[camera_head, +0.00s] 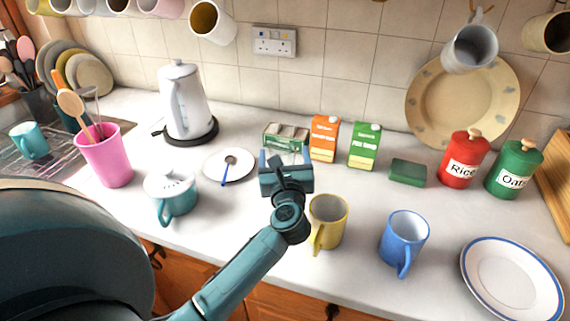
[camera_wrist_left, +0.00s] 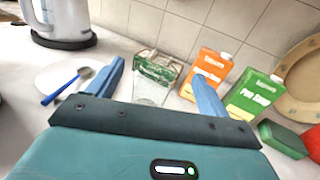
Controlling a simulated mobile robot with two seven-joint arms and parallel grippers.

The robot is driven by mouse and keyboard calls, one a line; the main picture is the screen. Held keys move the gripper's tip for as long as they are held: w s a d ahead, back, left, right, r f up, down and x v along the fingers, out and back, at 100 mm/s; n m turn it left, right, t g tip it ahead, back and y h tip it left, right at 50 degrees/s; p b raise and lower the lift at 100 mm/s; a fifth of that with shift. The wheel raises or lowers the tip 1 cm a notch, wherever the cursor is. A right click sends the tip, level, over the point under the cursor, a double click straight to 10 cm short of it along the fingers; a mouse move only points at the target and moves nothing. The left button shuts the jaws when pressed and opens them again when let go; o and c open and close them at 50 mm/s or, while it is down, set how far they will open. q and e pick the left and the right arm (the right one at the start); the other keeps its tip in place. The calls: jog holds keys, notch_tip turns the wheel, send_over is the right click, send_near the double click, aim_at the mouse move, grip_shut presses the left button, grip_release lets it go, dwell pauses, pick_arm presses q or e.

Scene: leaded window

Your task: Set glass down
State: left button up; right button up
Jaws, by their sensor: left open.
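A clear glass (camera_wrist_left: 150,91) stands upright on the white counter, in front of a green packet, in the left wrist view. It shows between my two blue fingertips, with space on both sides. My left gripper (camera_head: 285,157) is open, just in front of the packet in the head view; it also shows in the left wrist view (camera_wrist_left: 160,80). In the head view the gripper hides most of the glass. I cannot tell exactly how far the fingers are from it. My right gripper is not in view.
An orange carton (camera_head: 324,138) and a green carton (camera_head: 364,146) stand right of the packet (camera_head: 286,134). A saucer with a spoon (camera_head: 229,165) lies left. A yellow mug (camera_head: 328,222) and a blue mug (camera_head: 404,242) stand nearer. A kettle (camera_head: 185,105) is behind left.

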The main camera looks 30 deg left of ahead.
pick_arm(q)
notch_tip(320, 180, down, 6)
jog(key=shift+r+b, duration=0.1)
jog(key=shift+b, duration=0.25)
jog(key=shift+w+a, duration=0.15)
jog(key=shift+w, duration=0.05)
jog(key=shift+p+x, duration=0.55)
jog(key=shift+x, duration=3)
jog(key=shift+c, duration=0.5)
jog(key=c, duration=1.2)
notch_tip(320, 180, up, 10)
jog(key=shift+s+f+p, duration=0.1)
jog(key=shift+p, duration=0.45)
